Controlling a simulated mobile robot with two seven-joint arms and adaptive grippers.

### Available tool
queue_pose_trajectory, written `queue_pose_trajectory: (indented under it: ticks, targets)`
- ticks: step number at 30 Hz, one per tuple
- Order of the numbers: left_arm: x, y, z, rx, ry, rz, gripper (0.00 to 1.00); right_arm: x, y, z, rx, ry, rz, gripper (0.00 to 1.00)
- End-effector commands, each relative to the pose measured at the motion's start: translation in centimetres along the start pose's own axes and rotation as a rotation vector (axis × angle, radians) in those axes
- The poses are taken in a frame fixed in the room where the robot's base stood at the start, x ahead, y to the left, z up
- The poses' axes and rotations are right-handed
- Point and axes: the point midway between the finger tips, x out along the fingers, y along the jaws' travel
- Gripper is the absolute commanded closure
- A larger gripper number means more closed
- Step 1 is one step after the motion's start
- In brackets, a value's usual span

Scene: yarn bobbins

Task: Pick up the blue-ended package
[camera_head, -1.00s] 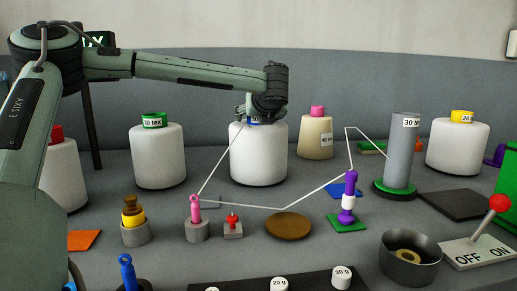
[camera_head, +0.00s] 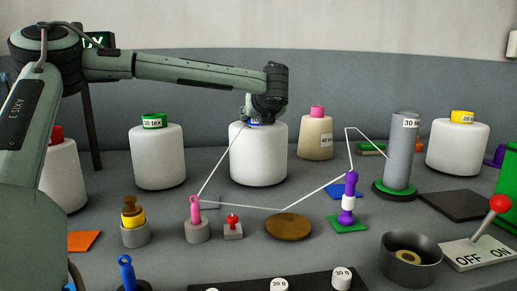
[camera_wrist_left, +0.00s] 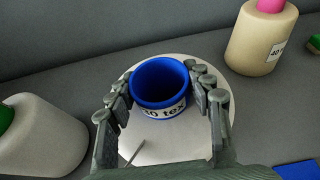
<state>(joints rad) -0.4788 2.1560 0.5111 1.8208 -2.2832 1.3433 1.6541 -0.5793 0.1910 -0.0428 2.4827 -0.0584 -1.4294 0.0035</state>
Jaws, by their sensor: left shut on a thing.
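The blue-ended package is a large white bobbin (camera_head: 258,158) with a blue cup-shaped end on top, standing upright on the grey surface at the back middle. My left gripper (camera_head: 256,119) reaches it from above and covers most of the blue end. In the left wrist view, the blue end (camera_wrist_left: 160,80) with a "30 tex" label sits between the fingers of my left gripper (camera_wrist_left: 163,88), which are shut on it. The white body (camera_wrist_left: 165,148) spreads out below. The bobbin's base appears to rest on the surface. My right gripper is not in view.
A green-ended bobbin (camera_head: 157,158) stands to the left and a beige pink-ended one (camera_head: 316,136) close to the right. A thread (camera_head: 240,206) runs in front, past a pink peg (camera_head: 195,210) and a brown disc (camera_head: 288,226). A grey cylinder (camera_head: 402,152) stands further right.

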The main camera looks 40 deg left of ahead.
Motion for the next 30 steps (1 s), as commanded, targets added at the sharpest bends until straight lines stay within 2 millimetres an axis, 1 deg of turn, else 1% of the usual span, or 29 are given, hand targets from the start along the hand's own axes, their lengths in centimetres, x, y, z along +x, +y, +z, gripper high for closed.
queue_pose_trajectory:
  ticks: [1, 5, 8, 11, 12, 15, 21, 25, 30]
  targets:
    - [-0.1, -0.1, 0.4, -0.003, -0.008, -0.002, 1.00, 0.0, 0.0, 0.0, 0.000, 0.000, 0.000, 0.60]
    - [-0.2, -0.1, 0.6, -0.003, -0.008, -0.002, 1.00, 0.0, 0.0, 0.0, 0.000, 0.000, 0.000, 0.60]
    - [-0.5, -0.1, 1.4, -0.005, -0.010, -0.002, 1.00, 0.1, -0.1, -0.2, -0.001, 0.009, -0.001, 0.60]
    - [-1.1, -0.1, 2.7, -0.006, -0.012, -0.002, 1.00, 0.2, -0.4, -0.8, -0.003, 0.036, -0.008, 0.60]
    - [-1.4, -0.1, 3.4, -0.006, -0.013, -0.003, 1.00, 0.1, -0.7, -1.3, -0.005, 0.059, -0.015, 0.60]
    - [-2.1, -0.1, 5.1, -0.005, -0.013, -0.002, 1.00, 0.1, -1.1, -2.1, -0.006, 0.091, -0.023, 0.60]
    - [-3.3, -0.1, 8.1, -0.005, -0.011, -0.002, 1.00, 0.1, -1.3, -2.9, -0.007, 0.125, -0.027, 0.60]
    - [-3.8, -0.1, 9.2, -0.003, -0.009, -0.001, 1.00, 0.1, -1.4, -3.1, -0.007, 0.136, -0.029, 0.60]
    - [-4.0, -0.1, 9.7, -0.003, -0.008, -0.002, 1.00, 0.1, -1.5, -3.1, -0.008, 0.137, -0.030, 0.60]
